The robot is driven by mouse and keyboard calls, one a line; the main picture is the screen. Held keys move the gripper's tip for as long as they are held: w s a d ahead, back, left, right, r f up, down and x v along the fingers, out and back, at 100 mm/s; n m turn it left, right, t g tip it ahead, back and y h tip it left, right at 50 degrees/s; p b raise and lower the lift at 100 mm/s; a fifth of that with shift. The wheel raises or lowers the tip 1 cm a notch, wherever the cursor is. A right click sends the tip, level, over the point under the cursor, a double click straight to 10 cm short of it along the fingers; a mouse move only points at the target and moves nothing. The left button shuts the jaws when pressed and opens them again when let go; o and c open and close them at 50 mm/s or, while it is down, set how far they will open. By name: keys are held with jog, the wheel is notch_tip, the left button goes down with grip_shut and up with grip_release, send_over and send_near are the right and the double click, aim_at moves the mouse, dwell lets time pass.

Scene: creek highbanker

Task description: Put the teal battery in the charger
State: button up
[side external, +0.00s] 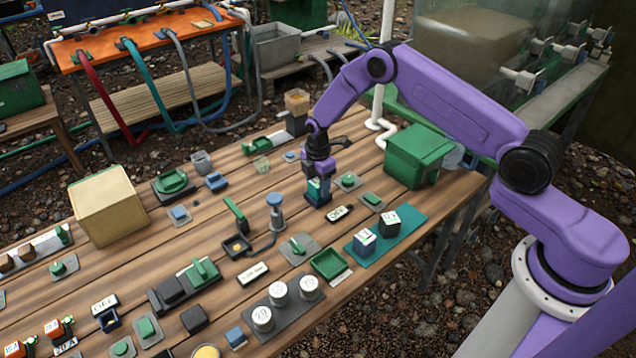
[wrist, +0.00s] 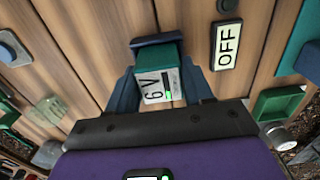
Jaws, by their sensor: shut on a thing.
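The teal battery (wrist: 160,80), a small block with a white "6 V" label, is between the fingers of my gripper (wrist: 162,88). It also shows under my gripper in the side view (side external: 319,186). My gripper is shut on it from above. A dark blue holder (side external: 318,198), which looks like the charger, is directly under the battery; its blue edge (wrist: 153,40) shows beyond the battery in the wrist view. I cannot tell whether the battery rests fully in it or is slightly above. An "OFF" sign (wrist: 227,45) lies beside it.
A teal mat (side external: 410,217) with two labelled blocks is to the front right. A green box (side external: 418,155) stands right of my gripper. A green tray (side external: 329,264), grey pads with green knobs and a blue-capped post (side external: 275,208) stand nearby. Bare planks lie around the holder.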

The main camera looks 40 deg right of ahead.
jog(key=shift+f, duration=0.3)
dwell(0.5)
jog(key=o, duration=1.3)
jog(key=shift+r, duration=0.1)
jog(key=shift+r, duration=3.7)
